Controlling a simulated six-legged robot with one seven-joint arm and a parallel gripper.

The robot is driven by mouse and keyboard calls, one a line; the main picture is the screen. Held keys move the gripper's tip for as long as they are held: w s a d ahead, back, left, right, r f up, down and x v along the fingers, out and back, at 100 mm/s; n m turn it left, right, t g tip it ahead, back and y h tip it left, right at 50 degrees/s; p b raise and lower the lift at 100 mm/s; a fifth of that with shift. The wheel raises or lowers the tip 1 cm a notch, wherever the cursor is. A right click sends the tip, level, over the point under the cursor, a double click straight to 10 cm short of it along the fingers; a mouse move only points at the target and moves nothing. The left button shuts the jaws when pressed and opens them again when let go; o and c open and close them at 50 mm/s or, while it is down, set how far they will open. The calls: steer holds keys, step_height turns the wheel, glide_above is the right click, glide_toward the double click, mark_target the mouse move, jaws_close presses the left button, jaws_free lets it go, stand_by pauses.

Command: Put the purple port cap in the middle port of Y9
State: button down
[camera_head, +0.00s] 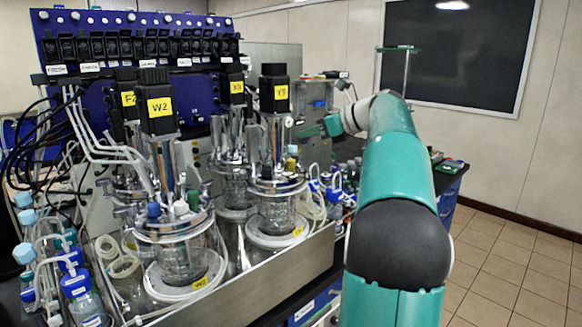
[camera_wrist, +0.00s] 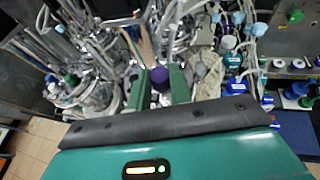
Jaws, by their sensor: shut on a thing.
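The purple port cap (camera_wrist: 160,75) is between the two green fingers of my gripper (camera_wrist: 158,88) in the wrist view, and the gripper is shut on it. The Y9 bioreactor shows in the head view, with a black motor bearing a yellow Y9 label (camera_head: 281,92), a metal lid (camera_head: 276,186) and a glass vessel (camera_head: 277,214). In the head view my gripper (camera_head: 312,132) is right of the Y9 column, above lid height. The cap cannot be made out there. The middle port of Y9 is too small to tell.
The W2 bioreactor (camera_head: 180,235) stands in front left, and the X9 motor (camera_head: 236,86) is behind. A metal tray wall (camera_head: 270,270) runs along the front. Tubes and blue-capped bottles (camera_head: 336,190) crowd the right of Y9. Tiled floor (camera_head: 510,270) is free at right.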

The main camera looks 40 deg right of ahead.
steer(key=a+f, duration=0.1)
steer(key=f, duration=0.1)
steer(key=w+a+f, duration=0.2)
steer(key=a+f, duration=0.1)
steer(key=shift+w+f, duration=0.1)
steer(key=shift+f, duration=0.2)
steer(key=shift+a+f, duration=0.2)
steer(key=shift+f, duration=1.45)
steer(key=shift+f, duration=0.2)
steer(key=c, duration=1.3)
jaws_free()
steer(key=shift+o, duration=0.2)
steer(key=shift+r, duration=0.1)
